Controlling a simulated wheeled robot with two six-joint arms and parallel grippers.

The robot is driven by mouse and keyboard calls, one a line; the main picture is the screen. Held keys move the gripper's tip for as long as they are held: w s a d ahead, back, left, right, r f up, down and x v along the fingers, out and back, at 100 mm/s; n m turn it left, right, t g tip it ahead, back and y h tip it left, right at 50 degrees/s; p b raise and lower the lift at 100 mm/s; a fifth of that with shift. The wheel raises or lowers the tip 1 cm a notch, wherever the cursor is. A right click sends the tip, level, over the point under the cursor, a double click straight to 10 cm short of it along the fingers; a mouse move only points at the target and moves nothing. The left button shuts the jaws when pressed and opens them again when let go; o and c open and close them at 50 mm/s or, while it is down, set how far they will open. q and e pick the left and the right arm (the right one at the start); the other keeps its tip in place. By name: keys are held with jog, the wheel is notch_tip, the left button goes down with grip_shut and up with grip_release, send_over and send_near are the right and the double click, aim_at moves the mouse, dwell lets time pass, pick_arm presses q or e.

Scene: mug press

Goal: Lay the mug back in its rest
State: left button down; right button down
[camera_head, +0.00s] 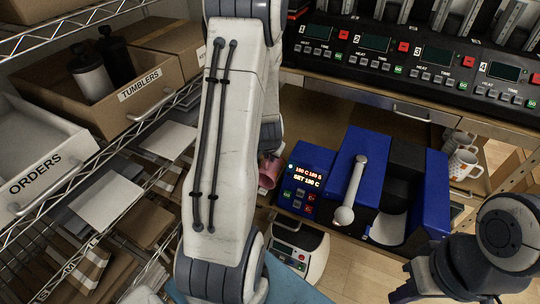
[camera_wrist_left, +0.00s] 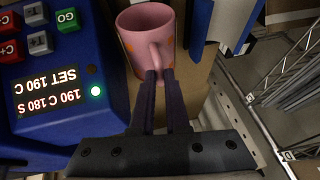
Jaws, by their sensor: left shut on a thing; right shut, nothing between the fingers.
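A pink mug (camera_wrist_left: 140,48) with orange spots is in the left wrist view, its open mouth towards the top of the picture. My left gripper (camera_wrist_left: 160,75) is shut on the mug's handle. In the head view only part of the mug (camera_head: 270,170) shows, left of the blue press's control box (camera_head: 303,190); my left arm hides the gripper there. The press (camera_head: 352,185) has a white lever and a black opening with a curved white pad (camera_head: 388,228). I cannot make out the mug's rest. My right gripper (camera_head: 402,291) is shut and empty at the lower right.
A small scale-like device (camera_head: 300,250) stands below the control box. White spotted mugs (camera_head: 462,160) stand at the right. A heater bank (camera_head: 400,65) runs along the back. Wire shelves with a tumblers box (camera_head: 140,95) and an orders bin (camera_head: 45,175) fill the left.

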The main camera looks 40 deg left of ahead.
pick_arm(q)
jog(key=shift+f+b, duration=0.5)
jog(key=shift+f, duration=0.15)
jog(key=c, duration=0.8)
grip_release()
jog(key=shift+c, duration=0.2)
jog(key=o, duration=0.8)
jog(key=shift+o, duration=0.2)
jog(key=shift+r+p, duration=4)
jog(key=shift+p, duration=0.15)
